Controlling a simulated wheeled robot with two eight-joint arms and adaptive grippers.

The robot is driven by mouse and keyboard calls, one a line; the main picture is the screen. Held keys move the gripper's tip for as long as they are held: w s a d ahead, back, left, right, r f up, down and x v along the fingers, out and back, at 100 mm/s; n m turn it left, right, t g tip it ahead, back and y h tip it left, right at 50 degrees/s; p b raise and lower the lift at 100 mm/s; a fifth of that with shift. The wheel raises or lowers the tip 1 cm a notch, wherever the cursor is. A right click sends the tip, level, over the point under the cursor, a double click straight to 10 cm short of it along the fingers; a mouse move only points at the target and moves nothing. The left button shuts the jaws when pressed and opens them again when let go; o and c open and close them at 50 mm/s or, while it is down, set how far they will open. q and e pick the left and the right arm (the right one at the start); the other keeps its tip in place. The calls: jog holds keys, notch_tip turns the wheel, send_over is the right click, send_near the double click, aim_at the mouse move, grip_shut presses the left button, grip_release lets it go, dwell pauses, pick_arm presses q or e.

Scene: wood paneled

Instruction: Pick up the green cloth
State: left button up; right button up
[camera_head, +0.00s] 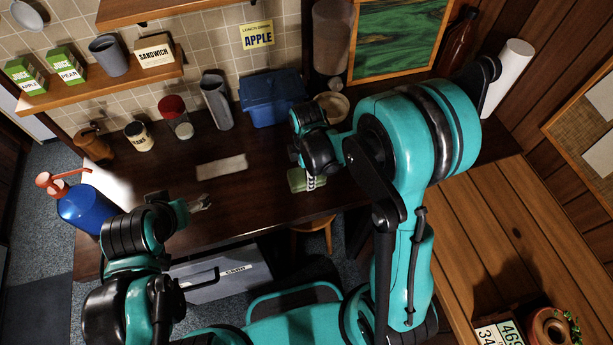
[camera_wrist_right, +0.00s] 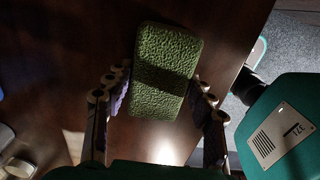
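The green cloth (camera_head: 297,181) lies on the dark wooden table near its front edge, partly covered by my right arm in the head view. In the right wrist view the cloth (camera_wrist_right: 165,68) is a thick, textured green rectangle. My right gripper (camera_wrist_right: 163,92) is open, with one finger on each side of the near part of the cloth. I cannot tell whether the fingers touch it. My left gripper (camera_head: 196,204) is over the table to the left, away from the cloth; its fingertips look apart and nothing shows between them.
A pale flat cloth or card (camera_head: 222,167) lies on the table. A blue bin (camera_head: 271,98), a grey pitcher (camera_head: 217,100), a red-lidded jar (camera_head: 176,117) and a bowl (camera_head: 334,106) stand along the back. A blue container (camera_head: 88,209) stands at left.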

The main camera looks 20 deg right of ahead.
jog(key=shift+r, duration=0.45)
jog(key=r, duration=0.1)
jog(key=r+p, duration=0.1)
jog(key=s+r, duration=0.1)
jog(key=r, duration=0.1)
jog(key=shift+d, duration=0.25)
jog(key=s+d+r+p, duration=0.2)
jog(key=s+d+r, duration=0.2)
jog(key=s, duration=0.5)
notch_tip(320, 180, up, 2)
jog(key=shift+s+d+r+p, duration=0.1)
jog(key=shift+s+d+p, duration=0.15)
jog(key=shift+s+p, duration=0.1)
